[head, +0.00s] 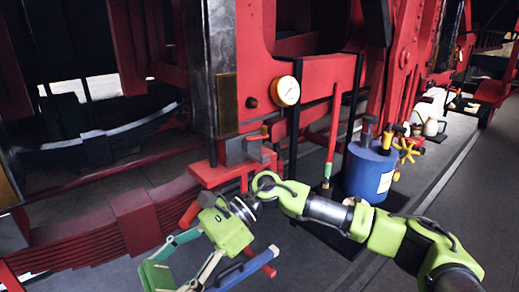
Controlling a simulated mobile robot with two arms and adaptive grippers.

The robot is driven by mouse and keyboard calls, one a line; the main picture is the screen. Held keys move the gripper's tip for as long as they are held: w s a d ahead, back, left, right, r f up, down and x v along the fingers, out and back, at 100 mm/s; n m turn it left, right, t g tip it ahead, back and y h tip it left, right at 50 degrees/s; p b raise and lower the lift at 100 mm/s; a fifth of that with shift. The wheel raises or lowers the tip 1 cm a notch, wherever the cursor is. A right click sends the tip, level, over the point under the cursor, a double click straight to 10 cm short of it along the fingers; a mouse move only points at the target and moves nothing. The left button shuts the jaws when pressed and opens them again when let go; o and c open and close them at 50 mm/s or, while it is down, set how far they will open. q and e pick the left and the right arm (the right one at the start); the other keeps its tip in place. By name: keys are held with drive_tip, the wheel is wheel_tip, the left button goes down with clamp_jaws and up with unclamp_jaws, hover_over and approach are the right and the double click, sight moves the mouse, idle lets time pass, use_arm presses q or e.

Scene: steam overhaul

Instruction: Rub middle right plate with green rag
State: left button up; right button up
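A dull brass-brown plate (227,105) is fixed upright on the red frame, left of a round gauge; I cannot tell if it is the middle right plate. My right arm comes in from the right, and its green gripper (174,279) hangs at the bottom, below and left of this plate and well apart from it. Its fingers point down-left, and the tips are near the bottom edge. A green patch shows at the fingertips, but I cannot tell whether it is a rag or part of the finger. No clear green rag shows elsewhere. My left gripper is out of view.
A white-faced gauge (286,91) sits on the red frame. A red leaf spring (90,235) fills the lower left. A blue bar (238,275) lies beside the gripper.

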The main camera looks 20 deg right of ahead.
drive_tip(key=w+d+r+m+t+y+p, duration=0.15)
drive_tip(key=w+d+r+m+t, duration=0.45)
drive_tip(key=w+r+m+t, duration=0.6)
drive_tip(key=w+d+r+m+t+h, duration=0.1)
drive_tip(key=w+d+m+t+h, duration=0.15)
drive_tip(key=d+t, duration=0.5)
drive_tip(key=w+d+r+m+t+h, duration=0.15)
drive_tip(key=d+t+h, duration=0.3)
drive_tip(key=d, duration=0.55)
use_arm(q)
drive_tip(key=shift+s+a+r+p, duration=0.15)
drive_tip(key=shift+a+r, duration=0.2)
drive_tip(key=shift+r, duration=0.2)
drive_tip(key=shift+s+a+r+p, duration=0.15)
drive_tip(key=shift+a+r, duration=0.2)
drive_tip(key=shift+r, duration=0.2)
use_arm(e)
drive_tip(key=shift+m+y, duration=0.25)
drive_tip(key=shift+m, duration=0.15)
drive_tip(key=shift+w+a, duration=0.3)
drive_tip(key=shift+w, duration=0.5)
drive_tip(key=shift+w+a, duration=0.3)
drive_tip(key=shift+w, duration=0.5)
drive_tip(key=shift+w+a, duration=0.3)
drive_tip(key=shift+w, duration=0.5)
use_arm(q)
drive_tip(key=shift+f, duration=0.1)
use_arm(e)
drive_tip(key=shift+w+a, duration=0.1)
drive_tip(key=shift+w, duration=0.3)
